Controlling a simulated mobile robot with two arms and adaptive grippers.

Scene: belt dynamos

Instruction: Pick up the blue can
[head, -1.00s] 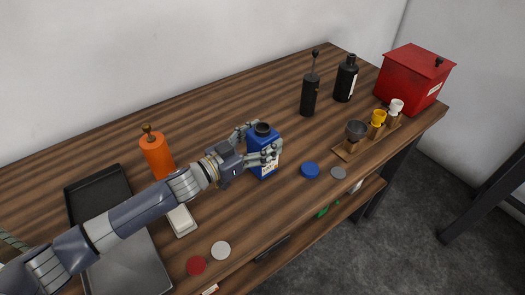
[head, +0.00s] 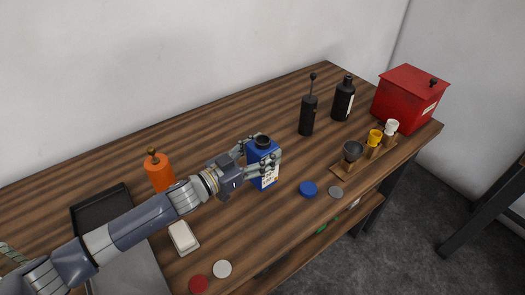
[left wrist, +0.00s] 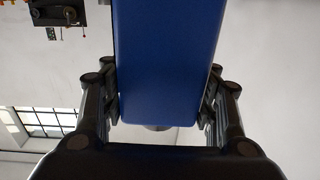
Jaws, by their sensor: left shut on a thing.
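The blue can (head: 265,180) has a dark cap and a pale label, and stands upright at the middle of the wooden table in the head view. My left gripper (head: 262,156) is shut on it, with fingers on both sides of its upper part. In the left wrist view the can's plain blue side (left wrist: 168,60) fills the space between the fingers of the left gripper (left wrist: 165,105). I cannot tell whether the can's base touches the table. My right gripper is not in view.
A blue disc (head: 308,189) and grey disc (head: 336,192) lie right of the can.

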